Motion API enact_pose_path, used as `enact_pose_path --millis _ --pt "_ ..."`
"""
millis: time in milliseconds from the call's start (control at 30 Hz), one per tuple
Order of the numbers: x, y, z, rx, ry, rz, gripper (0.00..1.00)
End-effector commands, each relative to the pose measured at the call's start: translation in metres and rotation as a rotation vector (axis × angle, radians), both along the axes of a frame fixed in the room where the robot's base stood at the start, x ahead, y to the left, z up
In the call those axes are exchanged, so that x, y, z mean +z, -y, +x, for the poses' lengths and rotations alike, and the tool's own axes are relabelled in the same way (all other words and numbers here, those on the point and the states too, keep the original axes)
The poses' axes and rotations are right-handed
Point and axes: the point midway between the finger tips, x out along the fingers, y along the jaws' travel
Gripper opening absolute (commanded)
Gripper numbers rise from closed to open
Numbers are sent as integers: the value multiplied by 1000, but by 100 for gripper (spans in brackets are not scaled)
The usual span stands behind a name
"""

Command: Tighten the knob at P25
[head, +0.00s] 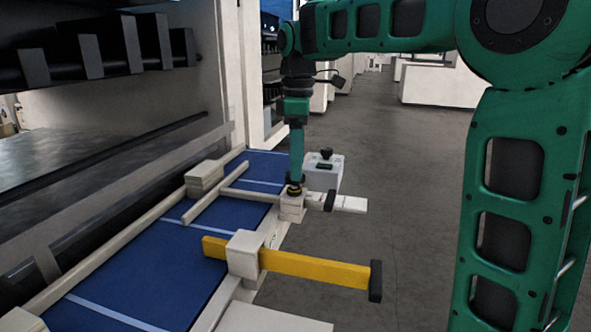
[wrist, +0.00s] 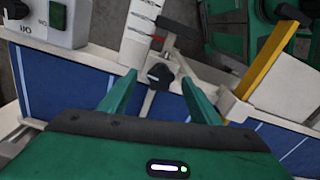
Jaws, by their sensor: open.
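A black knob (wrist: 160,75) sits on a pale block (head: 291,207) at the edge of the blue bed, where a white graduated bar (wrist: 138,32) passes through. In the wrist view the knob lies between the two green fingers of my gripper (wrist: 158,79), with gaps on both sides. The fingers are open and hold nothing. In the head view my gripper (head: 295,183) points straight down at the top of this block, and its fingers overlap the knob there. No P25 label can be read.
A yellow bar (head: 315,268) with a black end runs through a nearer pale block (head: 244,254) and sticks out over the floor. A pale box (head: 325,172) with a black top knob stands just behind my gripper. The blue bed (head: 150,270) carries pale rails. The aisle floor at right is clear.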

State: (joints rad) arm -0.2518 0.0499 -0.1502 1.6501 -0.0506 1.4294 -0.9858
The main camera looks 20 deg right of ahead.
Motion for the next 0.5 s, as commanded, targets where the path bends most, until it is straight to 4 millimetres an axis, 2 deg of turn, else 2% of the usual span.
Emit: enact_pose_path --millis 200,500 --pt "-19 0 0 -1 -1 0 57" --pt "-22 0 0 -1 0 0 57"
